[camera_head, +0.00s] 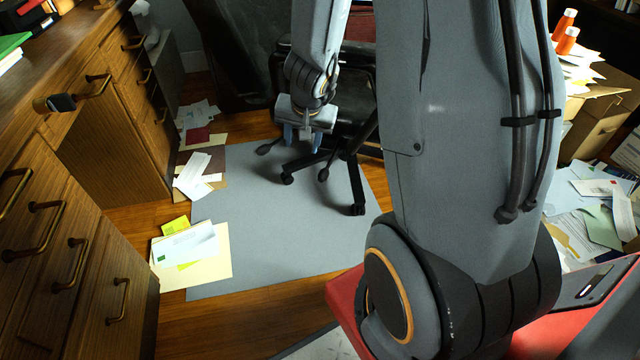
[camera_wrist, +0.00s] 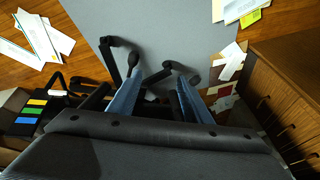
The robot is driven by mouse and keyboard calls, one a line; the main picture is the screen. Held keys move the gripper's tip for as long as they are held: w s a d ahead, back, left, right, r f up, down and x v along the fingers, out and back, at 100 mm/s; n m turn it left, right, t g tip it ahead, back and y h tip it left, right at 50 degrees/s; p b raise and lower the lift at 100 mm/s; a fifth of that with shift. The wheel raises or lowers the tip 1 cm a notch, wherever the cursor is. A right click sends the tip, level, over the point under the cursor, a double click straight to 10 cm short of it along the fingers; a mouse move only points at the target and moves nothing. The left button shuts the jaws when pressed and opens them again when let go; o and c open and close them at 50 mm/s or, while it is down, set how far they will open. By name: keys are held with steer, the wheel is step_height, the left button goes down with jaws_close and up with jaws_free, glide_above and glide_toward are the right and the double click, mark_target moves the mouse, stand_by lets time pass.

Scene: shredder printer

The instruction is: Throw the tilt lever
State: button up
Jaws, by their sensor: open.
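A black office chair (camera_head: 357,95) stands on the grey floor mat (camera_head: 250,225), partly hidden behind my arm. Its black legs and casters spread over the mat, and they also show beyond my fingers in the wrist view (camera_wrist: 133,57). I cannot clearly make out the tilt lever in either view; dark parts of the chair blend together. My gripper (camera_head: 303,140) has its blue fingers pointing down in front of the chair in the head view. In the wrist view, my gripper (camera_wrist: 156,98) has its fingers apart, with nothing visibly held between them.
A wooden desk (camera_head: 100,165) with drawers and metal handles stands at the left. Papers (camera_head: 190,245) lie on the floor beside the mat. Paper piles and cardboard boxes (camera_head: 600,120) crowd the right.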

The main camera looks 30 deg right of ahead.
mark_target(323, 172)
steer(key=w+d+f+m+b, duration=0.1)
steer(key=d+f+b, duration=0.2)
steer(key=f, duration=0.3)
steer(key=w+d+f+h+b, duration=0.1)
steer(key=w+d+f+b, duration=0.1)
steer(key=f+b, duration=0.4)
steer(key=w+d+f+m+h+b, duration=0.1)
steer(key=d+f+b, duration=0.3)
steer(key=f, duration=0.3)
steer(key=shift+w+f+m+g+b, duration=0.3)
steer(key=shift+w+f+g+b, duration=0.1)
steer(key=shift+b, duration=0.2)
steer(key=shift+r, duration=0.1)
steer(key=shift+c, duration=0.6)
jaws_close()
